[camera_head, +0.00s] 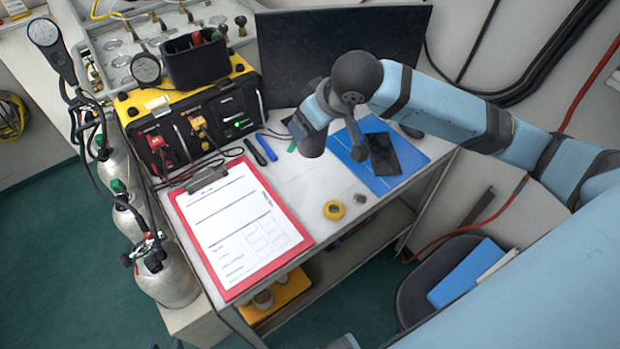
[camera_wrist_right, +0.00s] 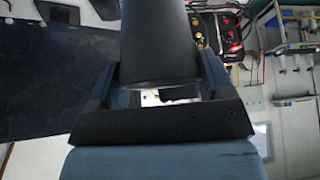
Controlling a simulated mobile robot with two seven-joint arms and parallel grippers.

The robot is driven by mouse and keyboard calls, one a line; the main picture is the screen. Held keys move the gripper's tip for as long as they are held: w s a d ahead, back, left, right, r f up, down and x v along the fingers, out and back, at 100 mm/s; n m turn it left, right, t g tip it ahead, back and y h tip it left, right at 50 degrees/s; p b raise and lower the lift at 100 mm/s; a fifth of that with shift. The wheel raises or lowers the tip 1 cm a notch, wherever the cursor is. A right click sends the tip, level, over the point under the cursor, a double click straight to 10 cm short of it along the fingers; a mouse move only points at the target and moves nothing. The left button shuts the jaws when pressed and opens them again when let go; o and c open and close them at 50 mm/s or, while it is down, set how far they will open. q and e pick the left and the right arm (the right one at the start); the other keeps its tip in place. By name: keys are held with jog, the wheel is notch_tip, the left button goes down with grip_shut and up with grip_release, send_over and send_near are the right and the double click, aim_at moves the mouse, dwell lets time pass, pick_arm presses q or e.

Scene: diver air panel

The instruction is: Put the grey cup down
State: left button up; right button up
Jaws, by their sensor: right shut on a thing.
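The grey cup (camera_head: 313,144) is held over the back part of the white table, left of the blue mat. My right gripper (camera_head: 311,123) is shut on it, reaching in from the right. In the right wrist view the cup (camera_wrist_right: 160,45) is a dark cylinder between the two fingers of my right gripper (camera_wrist_right: 158,78). Whether the cup's base touches the table is hard to tell. My left gripper is not in view.
A blue mat (camera_head: 412,151) with a dark phone-like slab (camera_head: 384,154) lies to the right. The monitor (camera_head: 290,45) stands behind. White table surface (camera_head: 305,190) shows bare in front.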

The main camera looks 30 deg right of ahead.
notch_tip(320, 180, down, 19)
jog(key=shift+f, duration=0.1)
dwell(0.4)
jog(key=shift+f, duration=0.15)
jog(key=o, duration=0.9)
jog(key=v, duration=1.2)
jog(key=shift+d, duration=0.1)
